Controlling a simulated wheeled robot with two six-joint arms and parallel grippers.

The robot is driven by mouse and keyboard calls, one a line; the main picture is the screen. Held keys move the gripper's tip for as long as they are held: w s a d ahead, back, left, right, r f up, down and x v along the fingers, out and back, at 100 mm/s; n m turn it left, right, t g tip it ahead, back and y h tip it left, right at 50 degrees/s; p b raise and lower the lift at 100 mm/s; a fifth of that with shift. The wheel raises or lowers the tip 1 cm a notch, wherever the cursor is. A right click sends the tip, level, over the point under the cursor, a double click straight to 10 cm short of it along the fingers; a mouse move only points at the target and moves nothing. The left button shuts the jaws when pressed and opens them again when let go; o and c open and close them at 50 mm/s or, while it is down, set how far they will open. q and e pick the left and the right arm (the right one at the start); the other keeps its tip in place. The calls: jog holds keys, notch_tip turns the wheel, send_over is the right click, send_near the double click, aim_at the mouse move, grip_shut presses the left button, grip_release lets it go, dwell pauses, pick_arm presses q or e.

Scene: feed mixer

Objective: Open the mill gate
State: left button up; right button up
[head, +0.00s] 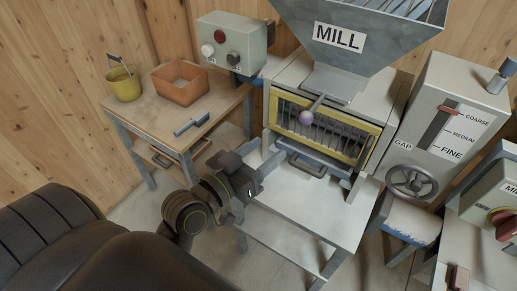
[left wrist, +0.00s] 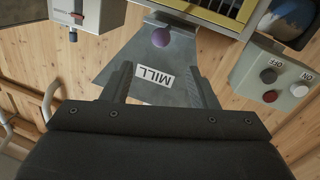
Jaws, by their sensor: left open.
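The grey mill hopper (head: 365,60) with its MILL label stands over a cream mill housing with a yellow-framed barred opening (head: 322,128). A short grey lever with a purple knob (head: 306,117) sticks out from below the hopper, in front of the opening. My left gripper (head: 268,158) is open and empty, lower left of the knob and apart from it. In the left wrist view the hopper (left wrist: 150,62) appears upside down, and the purple knob (left wrist: 161,37) lies beyond the gap between the two fingers (left wrist: 163,82). My right gripper is not in view.
A wooden table (head: 150,118) at left holds a yellow bucket (head: 124,84) and an orange bin (head: 180,84). A grey switch box (head: 232,42) is on the wall. The GAP panel (head: 440,125) with a handwheel (head: 411,182) stands right of the mill. A white surface (head: 312,207) below the mill is clear.

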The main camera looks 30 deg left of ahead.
pick_arm(q)
jog(key=shift+s+a, duration=0.15)
jog(key=shift+s, duration=0.3)
dwell(0.3)
jog(key=w+a+f+n+g+y+b, duration=0.1)
jog(key=w+a+f+g, duration=0.1)
jog(key=f, duration=0.9)
jog(key=w+a+f+n+g+y, duration=0.1)
jog(key=f+g, duration=0.1)
jog(key=f, duration=1)
jog(key=s+a+f+g+y+b, duration=0.1)
jog(key=s+a+f+g, duration=0.15)
jog(key=f, duration=0.75)
jog(key=s+a+f+g+y+b, duration=0.1)
jog(key=s+f+g, duration=0.15)
jog(key=f, duration=0.75)
jog(key=s+a+f+g+b, duration=0.1)
jog(key=s+f+g, duration=0.2)
jog(key=s+f, duration=0.9)
jog(key=s+a+f+m+g+y+b, duration=0.1)
jog(key=s+f+g, duration=0.3)
jog(key=s+f, duration=0.8)
jog(key=s, duration=0.5)
jog(key=shift+s+a, duration=0.4)
